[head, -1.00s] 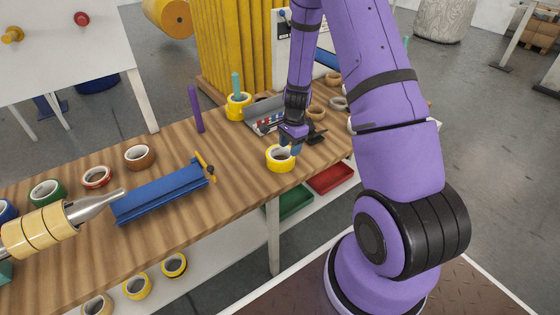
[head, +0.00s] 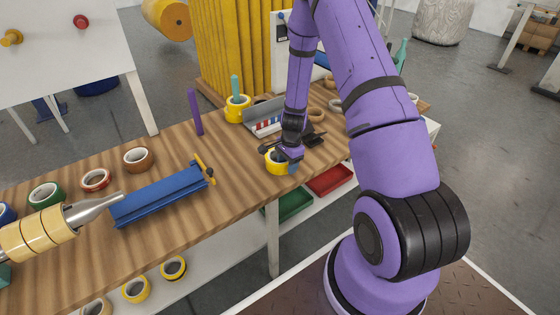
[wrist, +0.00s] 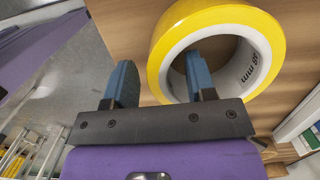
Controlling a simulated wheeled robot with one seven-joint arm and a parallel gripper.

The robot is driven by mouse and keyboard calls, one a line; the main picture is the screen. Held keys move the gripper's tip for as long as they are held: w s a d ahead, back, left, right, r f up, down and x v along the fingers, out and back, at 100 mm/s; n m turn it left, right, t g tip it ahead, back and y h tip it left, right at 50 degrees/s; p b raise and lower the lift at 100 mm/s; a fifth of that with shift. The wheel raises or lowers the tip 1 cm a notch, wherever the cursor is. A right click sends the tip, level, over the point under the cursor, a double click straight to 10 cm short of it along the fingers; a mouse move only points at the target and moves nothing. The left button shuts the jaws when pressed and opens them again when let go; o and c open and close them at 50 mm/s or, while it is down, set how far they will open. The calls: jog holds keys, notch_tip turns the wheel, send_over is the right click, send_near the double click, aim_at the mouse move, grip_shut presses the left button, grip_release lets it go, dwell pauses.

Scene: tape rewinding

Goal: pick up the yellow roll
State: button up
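The yellow roll (head: 273,166) lies flat on the wooden table near its front edge, partly hidden by my gripper (head: 288,158) in the head view. In the wrist view the yellow roll (wrist: 277,42) shows a white inner core with dark print. My gripper (wrist: 159,65) is open there. Its right blue finger appears over or in the roll's hole, and its left finger is outside the ring. The near-left part of the ring's wall lies between them. I cannot tell how deep the fingers reach or whether they touch the roll.
Another yellow roll (head: 237,113) surrounds a teal peg behind. A grey tray (head: 262,115) and brown rolls (head: 316,115) stand close beyond my gripper. A blue trough (head: 160,195) lies to the left. Green (head: 291,203) and red (head: 330,180) bins sit below the front edge.

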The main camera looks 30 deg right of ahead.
grip_shut()
jog(key=shift+r, duration=0.15)
